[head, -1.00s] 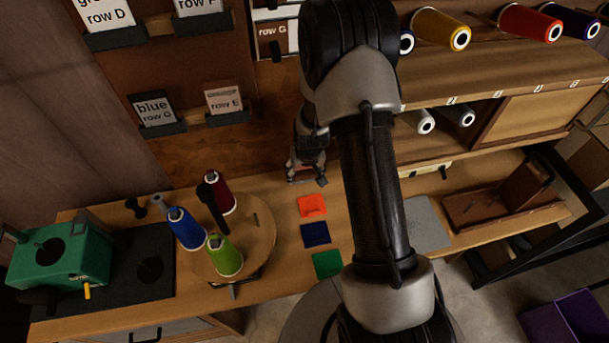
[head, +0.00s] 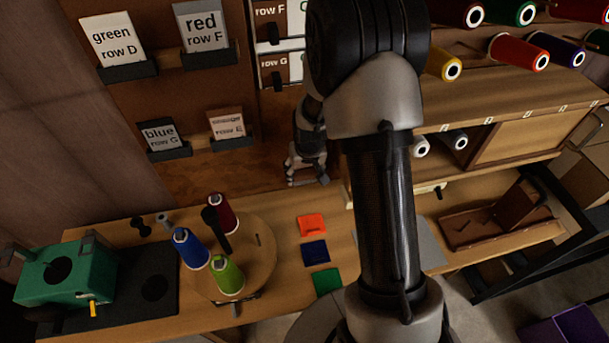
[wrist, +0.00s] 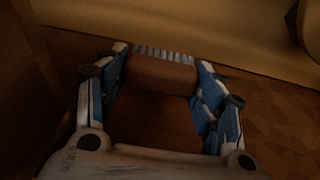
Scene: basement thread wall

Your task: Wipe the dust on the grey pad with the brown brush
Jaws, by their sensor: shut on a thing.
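My gripper (head: 307,180) is in front of the back board, above the rear of the bench in the head view. In the wrist view my gripper (wrist: 160,85) is shut on the brown brush (wrist: 160,76), its two blue-sided fingers on either side of it. A ribbed grey strip shows along the brush's far edge. In the head view the brush is too small and dark to make out clearly. The grey pad (head: 428,246) lies on the bench to the right, partly hidden behind my arm. No dust can be made out on it.
Orange (head: 312,225), navy (head: 316,252) and green (head: 327,281) squares lie left of my arm. A round wooden stand (head: 262,262) holds several thread spools. A green machine (head: 65,275) stands far left. A brown tray (head: 480,228) lies right of the pad. Spool shelves (head: 510,95) rise behind.

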